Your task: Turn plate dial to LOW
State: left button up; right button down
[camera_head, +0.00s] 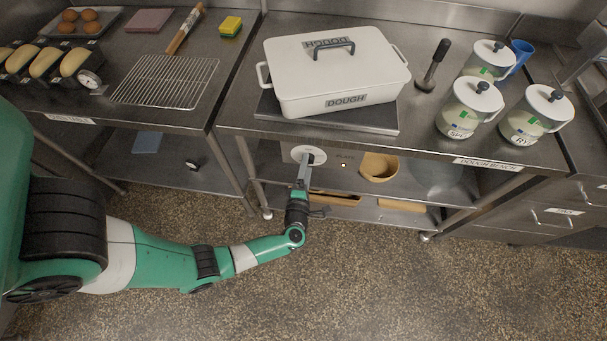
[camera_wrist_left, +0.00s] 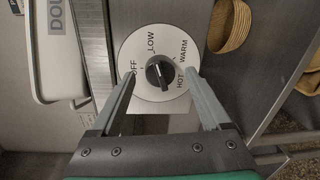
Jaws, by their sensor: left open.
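The plate dial (camera_wrist_left: 134,52) is a white disc marked OFF, LOW, WARM and HOT, with a black knob (camera_wrist_left: 158,71) at its centre. I cannot tell for sure which mark the knob points to. In the head view the dial (camera_head: 297,151) shows just under the bench top's front edge, partly hidden by my left gripper (camera_head: 304,172). In the left wrist view the open fingers of my left gripper (camera_wrist_left: 161,84) lie either side of the knob, with a gap to it on both sides. My right gripper is not in view.
A white DOUGH box (camera_head: 340,76) sits on a flat plate (camera_head: 388,128) on the bench above the dial. A tan basket (camera_head: 380,165) stands on the shelf to the right. The floor in front is clear.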

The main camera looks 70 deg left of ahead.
pick_arm(q)
jog(key=p+v, duration=0.1)
jog(key=v, duration=0.9)
jog(key=shift+s+d+p, duration=0.2)
jog(key=shift+p, duration=0.2)
